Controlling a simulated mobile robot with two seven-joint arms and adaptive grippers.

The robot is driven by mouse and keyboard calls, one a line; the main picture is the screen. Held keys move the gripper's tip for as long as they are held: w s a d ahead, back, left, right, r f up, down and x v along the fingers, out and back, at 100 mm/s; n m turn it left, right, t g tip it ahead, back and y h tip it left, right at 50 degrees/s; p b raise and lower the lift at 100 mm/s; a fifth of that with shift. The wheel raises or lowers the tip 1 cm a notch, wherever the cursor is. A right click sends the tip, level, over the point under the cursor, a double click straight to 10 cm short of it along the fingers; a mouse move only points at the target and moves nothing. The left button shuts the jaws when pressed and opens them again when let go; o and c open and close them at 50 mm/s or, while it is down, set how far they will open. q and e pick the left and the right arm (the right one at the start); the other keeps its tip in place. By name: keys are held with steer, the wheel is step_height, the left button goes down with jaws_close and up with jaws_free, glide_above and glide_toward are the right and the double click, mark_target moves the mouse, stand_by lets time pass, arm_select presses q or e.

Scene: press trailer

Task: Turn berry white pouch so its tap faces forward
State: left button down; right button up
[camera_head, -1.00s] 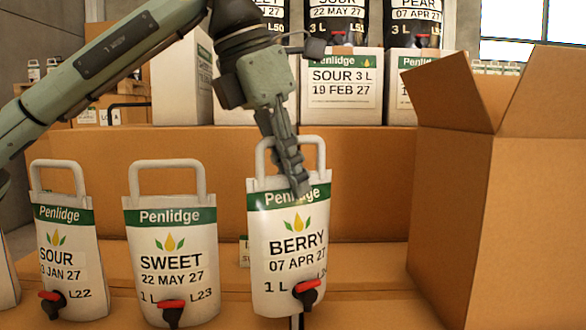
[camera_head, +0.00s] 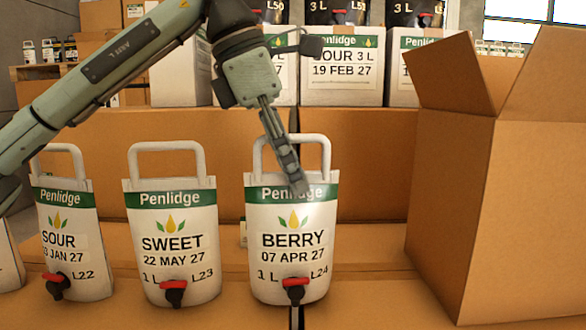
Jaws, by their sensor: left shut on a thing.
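The berry white pouch (camera_head: 292,220) stands upright on the cardboard surface in the head view. Its label reads BERRY 07 APR 27, 1 L, L24. Its red and black tap (camera_head: 295,290) is at the bottom middle of the front and points toward me. My left gripper (camera_head: 298,184) comes down from above through the pouch's white handle loop. It is shut on the pouch at the top edge, with one finger in front of the green Penlidge band. The other finger is hidden behind. My right gripper is not in view.
The white SWEET pouch (camera_head: 172,243) and SOUR pouch (camera_head: 70,240) stand to the left, taps at the front. A large open cardboard box (camera_head: 500,200) is close on the right. White boxes (camera_head: 341,72) with black pouches stand on a raised cardboard level behind.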

arm_select(q)
steer(key=shift+f, duration=0.25)
stand_by(0.7)
steer(key=c, duration=1.6)
jaws_free()
steer(key=shift+f, duration=0.1)
